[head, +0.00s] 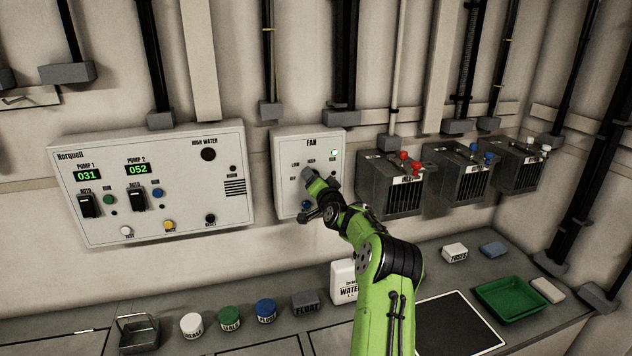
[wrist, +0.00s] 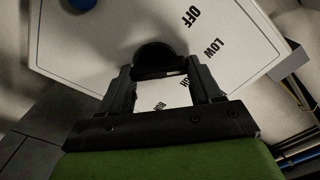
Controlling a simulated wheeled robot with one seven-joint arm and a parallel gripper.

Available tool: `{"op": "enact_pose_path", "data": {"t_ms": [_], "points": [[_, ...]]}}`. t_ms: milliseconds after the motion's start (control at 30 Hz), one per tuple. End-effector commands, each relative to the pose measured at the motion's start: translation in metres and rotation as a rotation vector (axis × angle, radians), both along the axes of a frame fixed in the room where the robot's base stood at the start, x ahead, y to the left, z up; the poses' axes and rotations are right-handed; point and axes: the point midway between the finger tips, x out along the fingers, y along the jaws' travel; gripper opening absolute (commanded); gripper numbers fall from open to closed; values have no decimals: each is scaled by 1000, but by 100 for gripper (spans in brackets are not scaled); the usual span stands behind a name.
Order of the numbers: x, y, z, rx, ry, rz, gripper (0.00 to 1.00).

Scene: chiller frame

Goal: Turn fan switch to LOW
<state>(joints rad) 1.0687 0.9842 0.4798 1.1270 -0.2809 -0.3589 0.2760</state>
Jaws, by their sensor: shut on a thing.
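My gripper (head: 310,181) is at the panel's face and covers the switch in the head view. In the wrist view my gripper (wrist: 162,80) is shut on the round black fan switch (wrist: 155,54), one finger on each side. The OFF and LOW labels (wrist: 214,48) are clear of the fingers; other lettering shows between the fingers. A small pale mark shows on the switch's edge; which label it points to I cannot tell.
A blue button (head: 305,204) is low on the fan panel. The pump panel (head: 150,225) is close on the left, and grey boxes with coloured terminals (head: 391,185) are on the right. The counter below holds several jars, a white bottle (head: 343,275) and a green tray (head: 510,298).

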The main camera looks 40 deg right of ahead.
Motion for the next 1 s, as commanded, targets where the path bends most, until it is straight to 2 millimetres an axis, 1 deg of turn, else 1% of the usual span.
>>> {"op": "enact_pose_path", "data": {"t_ms": [267,300,467,767,867,1000], "points": [[0,-1,0,0,0,-1,33],[0,-1,0,-1,0,-1,65],[0,0,0,-1,0,-1,89],[-2,0,0,-1,0,0,89],[-9,5,0,-3,1,0,89],[-32,17,-1,-2,3,-1,89]]}}
